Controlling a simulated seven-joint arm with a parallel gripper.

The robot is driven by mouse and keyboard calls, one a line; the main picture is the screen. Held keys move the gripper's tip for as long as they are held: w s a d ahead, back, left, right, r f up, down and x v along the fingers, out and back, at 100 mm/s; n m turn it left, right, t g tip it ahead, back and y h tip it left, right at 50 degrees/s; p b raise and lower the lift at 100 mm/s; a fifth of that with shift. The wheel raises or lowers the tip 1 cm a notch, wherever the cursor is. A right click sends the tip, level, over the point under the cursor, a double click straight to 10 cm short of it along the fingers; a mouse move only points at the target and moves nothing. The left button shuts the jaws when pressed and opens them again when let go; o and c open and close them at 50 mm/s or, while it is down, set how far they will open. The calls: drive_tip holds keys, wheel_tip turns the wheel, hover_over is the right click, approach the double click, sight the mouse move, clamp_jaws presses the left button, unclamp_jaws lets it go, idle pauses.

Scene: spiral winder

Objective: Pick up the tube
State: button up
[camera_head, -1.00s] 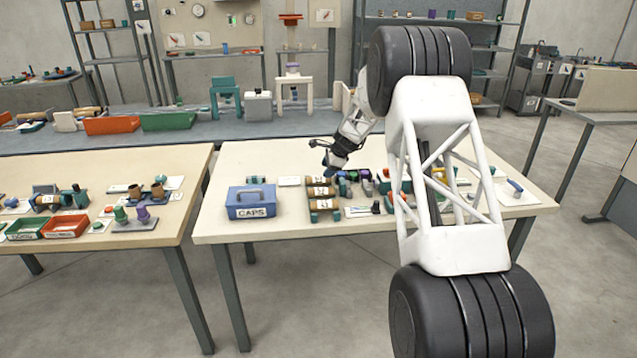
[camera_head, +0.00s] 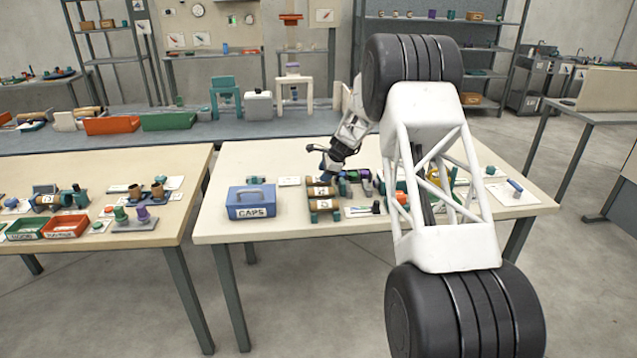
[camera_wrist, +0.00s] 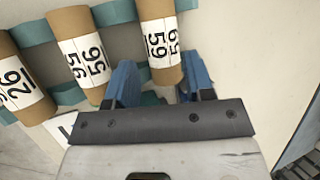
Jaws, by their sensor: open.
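Several brown cardboard tubes with white number labels lie side by side on a teal rack (camera_wrist: 120,42). In the wrist view one tube (camera_wrist: 160,35), labelled 59, lies with its near end between the two blue fingers of my gripper (camera_wrist: 159,82). My gripper is open, one finger on each side of that tube; I cannot tell whether they touch it. A tube labelled 56 (camera_wrist: 80,50) lies to its left, and another tube (camera_wrist: 18,80) is at the left edge. In the head view my gripper (camera_head: 326,168) is at the back of the tubes (camera_head: 322,204) and partly hides them.
A blue box marked CAPS (camera_head: 251,203) stands left of the tubes on the same table (camera_head: 290,228). Small coloured parts (camera_head: 362,179) lie to the right, partly behind my arm. The table front is mostly clear. A second table (camera_head: 180,220) with trays stands at left.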

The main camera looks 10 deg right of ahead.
drive_tip(key=shift+x, duration=2.55)
drive_tip(key=shift+w, duration=0.1)
drive_tip(key=c, duration=0.6)
drive_tip(key=shift+o, duration=0.2)
drive_tip(key=shift+r, duration=0.1)
drive_tip(key=shift+r, duration=4.95)
